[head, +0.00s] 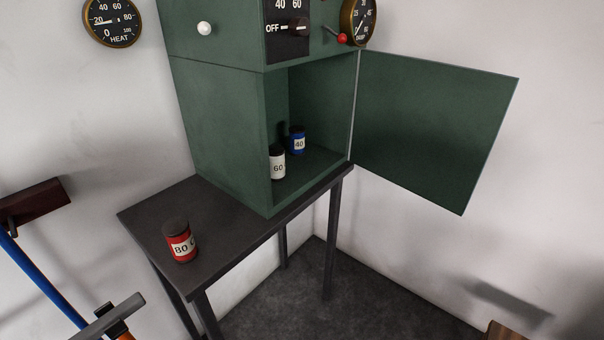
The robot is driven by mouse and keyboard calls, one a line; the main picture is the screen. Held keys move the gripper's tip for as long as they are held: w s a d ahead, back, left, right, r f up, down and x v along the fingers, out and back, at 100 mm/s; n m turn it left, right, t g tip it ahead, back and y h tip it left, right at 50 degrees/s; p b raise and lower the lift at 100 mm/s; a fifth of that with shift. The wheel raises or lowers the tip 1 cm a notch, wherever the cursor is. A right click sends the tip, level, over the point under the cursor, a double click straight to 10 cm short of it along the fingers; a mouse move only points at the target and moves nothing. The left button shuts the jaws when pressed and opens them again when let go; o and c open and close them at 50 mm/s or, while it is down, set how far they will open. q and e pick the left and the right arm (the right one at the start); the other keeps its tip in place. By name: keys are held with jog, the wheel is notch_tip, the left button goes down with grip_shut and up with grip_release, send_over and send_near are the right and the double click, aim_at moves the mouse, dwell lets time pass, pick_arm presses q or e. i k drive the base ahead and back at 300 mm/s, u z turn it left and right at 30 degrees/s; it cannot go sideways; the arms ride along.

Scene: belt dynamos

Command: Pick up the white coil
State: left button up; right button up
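The white coil (277,170), a small cylinder with a dark top and a label reading 60, stands upright inside the open green cabinet (226,142), near the left side of its opening. A blue coil (298,141) labelled 40 stands behind it and to the right. A red coil (180,245) labelled 80 stands on the dark table (240,232), outside the cabinet to the left. Neither of my grippers shows in the head view.
The cabinet door (435,135) is swung wide open to the right. Above are a control panel with a dial (298,27) and a red-knobbed lever (342,38). A blue-handled tool (42,280) and an orange-handled one (115,325) stand at the lower left. The table front is mostly clear.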

aim_at(277, 156)
jog(key=z, duration=0.45)
jog(key=k, duration=1.15)
jog(key=z, duration=0.95)
jog(key=i, duration=0.65)
jog(key=z, duration=0.55)
jog(key=i, duration=0.85)
jog(key=u, duration=0.95)
jog(key=i, duration=0.75)
jog(key=u, duration=0.85)
